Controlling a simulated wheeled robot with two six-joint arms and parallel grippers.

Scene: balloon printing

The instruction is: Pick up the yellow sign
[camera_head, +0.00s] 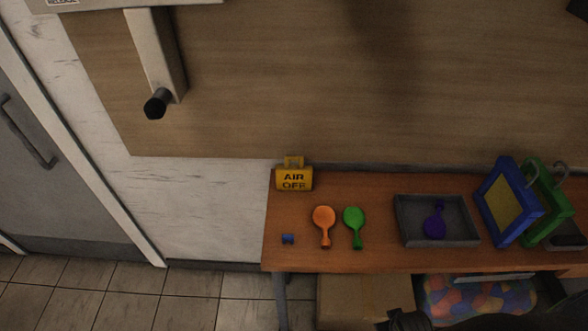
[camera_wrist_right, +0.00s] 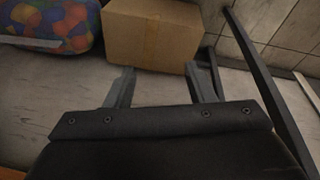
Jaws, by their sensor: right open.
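The yellow sign (camera_head: 294,178), marked "AIR OFF", stands at the back left corner of the wooden table. It does not show in the right wrist view. My right gripper (camera_wrist_right: 165,75) is open and empty in the right wrist view, with its two fingers apart. Beyond its fingertips is a cardboard box (camera_wrist_right: 150,35) on the floor. In the head view, a dark part of my arm shows at the bottom edge, below the table front, well away from the sign. My left gripper is not in view.
On the table (camera_head: 380,262) lie a small blue cube (camera_head: 288,239), an orange balloon (camera_head: 324,220), a green balloon (camera_head: 354,220) and a grey tray (camera_head: 402,235) with a purple balloon (camera_head: 435,222). Blue (camera_head: 488,205) and green (camera_head: 545,195) frames stand at right. A bag of colourful balls (camera_head: 480,298) is below.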

